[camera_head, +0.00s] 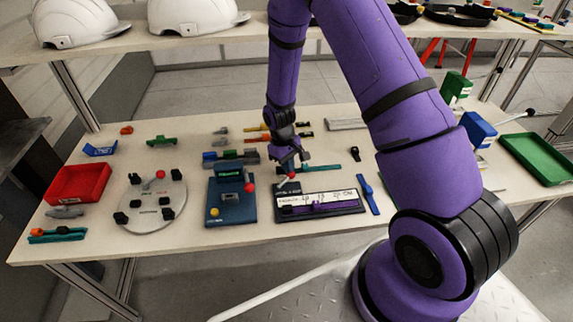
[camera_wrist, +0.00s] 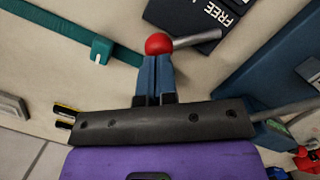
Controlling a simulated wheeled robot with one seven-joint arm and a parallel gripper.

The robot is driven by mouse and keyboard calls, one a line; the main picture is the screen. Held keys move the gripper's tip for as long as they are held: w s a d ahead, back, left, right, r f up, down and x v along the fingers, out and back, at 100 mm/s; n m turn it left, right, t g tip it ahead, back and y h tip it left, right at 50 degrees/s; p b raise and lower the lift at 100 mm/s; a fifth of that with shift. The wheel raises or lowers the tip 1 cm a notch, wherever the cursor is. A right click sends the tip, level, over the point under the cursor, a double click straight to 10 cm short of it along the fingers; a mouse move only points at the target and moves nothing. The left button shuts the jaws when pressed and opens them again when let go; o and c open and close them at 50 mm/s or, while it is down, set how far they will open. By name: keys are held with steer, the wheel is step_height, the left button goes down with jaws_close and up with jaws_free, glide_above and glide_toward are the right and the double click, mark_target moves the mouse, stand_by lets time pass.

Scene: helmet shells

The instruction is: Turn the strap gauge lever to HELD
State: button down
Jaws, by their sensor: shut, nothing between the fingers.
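The strap gauge (camera_head: 340,208) is a dark block with a white scale strip and a purple strap, on the table in the head view. Its lever (camera_head: 291,176) is a thin grey rod with a red ball knob, at the block's back left. In the wrist view the red knob (camera_wrist: 158,44) lies right at my fingertips, and the rod runs right past a dark label (camera_wrist: 217,15) reading FREE. My gripper (camera_head: 291,161) is just behind the knob; its blue fingers (camera_wrist: 157,62) are shut and empty. Whether they touch the knob I cannot tell. No HELD lettering is readable.
A blue fixture (camera_head: 230,212) with another red knob stands close left, and a round grey plate (camera_head: 150,205) beyond it. A teal strap (camera_head: 322,168) lies behind the gauge, a blue strap (camera_head: 368,195) to its right. A red tray (camera_head: 78,184) sits far left.

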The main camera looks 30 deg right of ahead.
steer(key=shift+s+d+m, duration=0.15)
steer(key=shift+s+m, duration=0.15)
steer(key=shift+m, duration=0.2)
stand_by(0.9)
steer(key=shift+w, duration=0.1)
stand_by(0.3)
steer(key=w+r, duration=0.1)
steer(key=w+a+r, duration=0.1)
steer(key=w, duration=0.1)
steer(key=shift+w+a+r, duration=0.4)
step_height(320, 180, up, 9)
steer(key=w, duration=0.1)
steer(key=shift+a, duration=0.3)
